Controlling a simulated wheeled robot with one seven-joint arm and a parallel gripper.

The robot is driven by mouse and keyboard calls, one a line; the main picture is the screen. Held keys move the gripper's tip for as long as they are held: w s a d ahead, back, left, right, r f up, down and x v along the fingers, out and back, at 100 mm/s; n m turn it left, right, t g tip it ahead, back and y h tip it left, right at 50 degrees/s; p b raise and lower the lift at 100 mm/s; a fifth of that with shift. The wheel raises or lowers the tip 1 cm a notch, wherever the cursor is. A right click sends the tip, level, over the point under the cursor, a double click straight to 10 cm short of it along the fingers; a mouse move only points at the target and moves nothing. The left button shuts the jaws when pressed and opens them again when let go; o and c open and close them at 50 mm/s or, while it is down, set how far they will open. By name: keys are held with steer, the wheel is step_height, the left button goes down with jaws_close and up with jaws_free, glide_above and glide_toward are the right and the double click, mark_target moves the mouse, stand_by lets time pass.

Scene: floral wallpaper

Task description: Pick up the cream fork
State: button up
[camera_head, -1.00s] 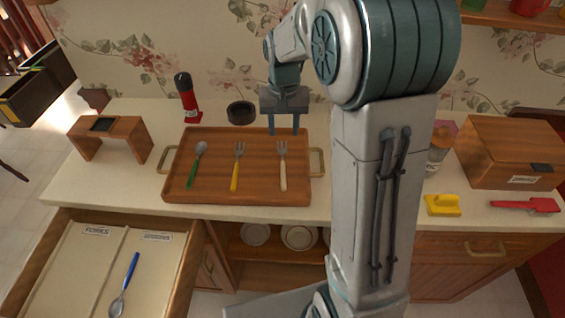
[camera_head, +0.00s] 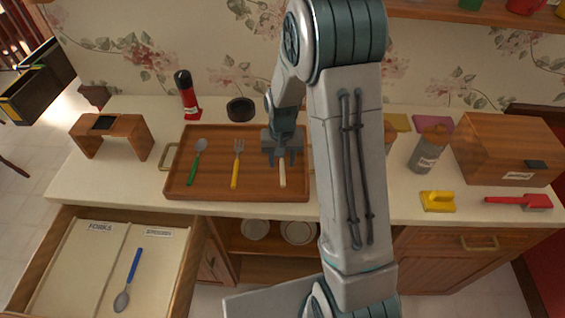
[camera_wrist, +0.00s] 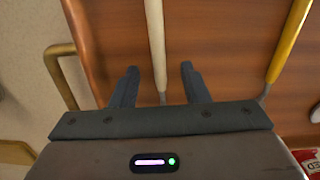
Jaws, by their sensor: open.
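The cream fork (camera_head: 282,174) lies on the right side of the wooden tray (camera_head: 210,191). Its cream handle shows, and its head is mostly hidden by my gripper in the head view. My gripper (camera_head: 282,160) points down over the fork. In the wrist view, the cream handle (camera_wrist: 156,45) runs between the two spread fingers of my gripper (camera_wrist: 159,78), with nothing held. I cannot tell how far above the fork the fingertips are.
A yellow-handled fork (camera_head: 236,170) and a green-handled spoon (camera_head: 194,165) lie left on the same tray. A black round dish (camera_head: 240,109) and red-black bottle (camera_head: 187,95) stand behind. An open drawer (camera_head: 95,265) holds a blue-handled spoon (camera_head: 131,275).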

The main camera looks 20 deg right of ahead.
steer(key=shift+f, duration=0.15)
jaws_close()
